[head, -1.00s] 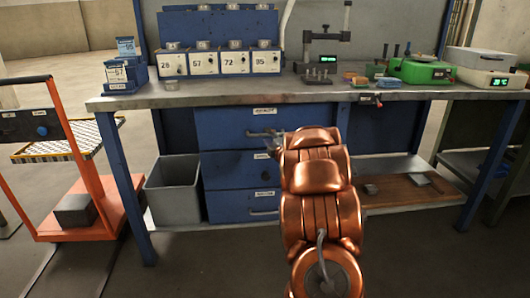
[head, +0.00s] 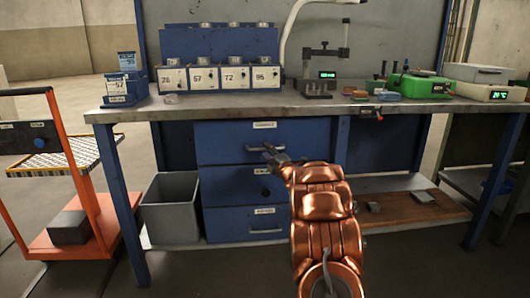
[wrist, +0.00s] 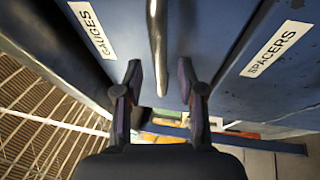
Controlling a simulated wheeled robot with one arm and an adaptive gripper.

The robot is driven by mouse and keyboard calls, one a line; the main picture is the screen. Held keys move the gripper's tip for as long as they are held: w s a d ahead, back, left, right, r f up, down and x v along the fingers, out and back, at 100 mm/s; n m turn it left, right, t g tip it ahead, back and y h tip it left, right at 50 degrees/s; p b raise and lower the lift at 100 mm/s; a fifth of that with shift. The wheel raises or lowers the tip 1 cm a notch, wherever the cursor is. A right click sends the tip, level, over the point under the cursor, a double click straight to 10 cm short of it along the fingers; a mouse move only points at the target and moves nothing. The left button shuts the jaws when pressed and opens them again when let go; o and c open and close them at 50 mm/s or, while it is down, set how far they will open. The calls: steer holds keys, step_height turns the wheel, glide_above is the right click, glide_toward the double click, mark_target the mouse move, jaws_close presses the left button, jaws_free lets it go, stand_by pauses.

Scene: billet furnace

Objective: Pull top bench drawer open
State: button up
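The blue bench has a stack of drawers, and the top drawer (head: 225,143) looks closed, flush with those below. Its metal bar handle (head: 258,148) is partly hidden by my gripper in the head view. In the wrist view, the handle (wrist: 158,45) runs between the two fingers, below the "GAUGES" label (wrist: 91,30). My gripper (wrist: 160,80) is open, one finger on each side of the handle with gaps showing. In the head view, my gripper (head: 270,155) is at the top drawer's front.
The middle drawer (head: 225,183) carries a "SPACERS" label (wrist: 275,48). A grey bin (head: 170,208) stands left of the drawers. An orange cart (head: 75,240) is farther left. The worktop (head: 220,106) overhangs the drawers. Floor in front is clear.

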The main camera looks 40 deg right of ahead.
steer(key=shift+x, duration=1.1)
steer(key=shift+f, duration=0.1)
steer(key=shift+c, duration=0.2)
jaws_close()
